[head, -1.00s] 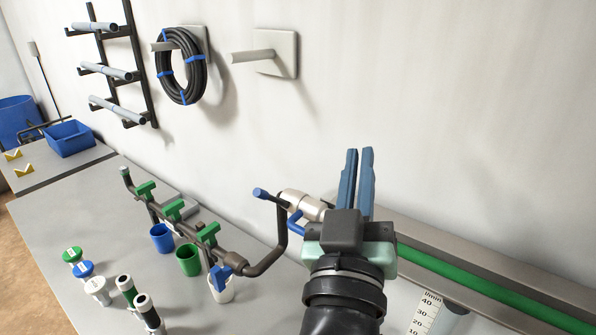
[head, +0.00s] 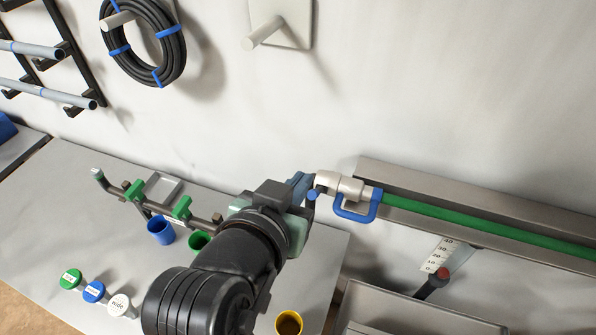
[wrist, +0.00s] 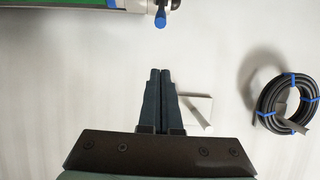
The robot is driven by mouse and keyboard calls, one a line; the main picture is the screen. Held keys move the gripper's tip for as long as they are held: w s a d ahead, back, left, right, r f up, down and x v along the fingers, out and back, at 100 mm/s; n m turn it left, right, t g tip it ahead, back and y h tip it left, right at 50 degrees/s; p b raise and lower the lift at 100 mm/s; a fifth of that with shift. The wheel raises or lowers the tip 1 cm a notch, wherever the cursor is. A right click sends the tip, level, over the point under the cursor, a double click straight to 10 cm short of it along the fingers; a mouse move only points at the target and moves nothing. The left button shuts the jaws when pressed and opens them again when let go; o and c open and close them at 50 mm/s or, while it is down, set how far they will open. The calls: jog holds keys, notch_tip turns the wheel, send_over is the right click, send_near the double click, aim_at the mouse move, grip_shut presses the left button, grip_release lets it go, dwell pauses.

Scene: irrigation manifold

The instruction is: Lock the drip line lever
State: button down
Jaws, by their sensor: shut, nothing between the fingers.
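The green drip line (head: 470,231) ends at its left in a pale coupling (head: 342,185). A blue loop (head: 357,210) hangs below the coupling in the head view. A blue-tipped lever (head: 312,194) stands out at the coupling's left end; it shows at the top of the wrist view (wrist: 160,18). My gripper (head: 302,182) is shut and empty, its blue-grey fingers just left of the coupling and partly behind my wrist. In the wrist view the fingertips (wrist: 160,72) are apart from the blue-tipped lever. Whether they touch the coupling is hidden in the head view.
A metal rail (head: 410,182) carries the drip line. A coiled hose (head: 150,40) and an empty peg (head: 265,32) are on the wall.

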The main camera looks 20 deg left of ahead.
aim_at(312, 191)
jog(key=p+x, duration=0.2)
jog(key=x, duration=0.7)
jog(key=shift+d+r+p, duration=0.1)
jog(key=shift+d+p, duration=0.05)
jog(key=shift+p, duration=0.25)
jog(key=shift+s+d+f+p, duration=0.1)
jog(key=shift+s+f+p, duration=0.5)
jog(key=shift+s+f, duration=0.8)
jog(key=shift+f, duration=0.1)
jog(key=shift+f, duration=0.1)
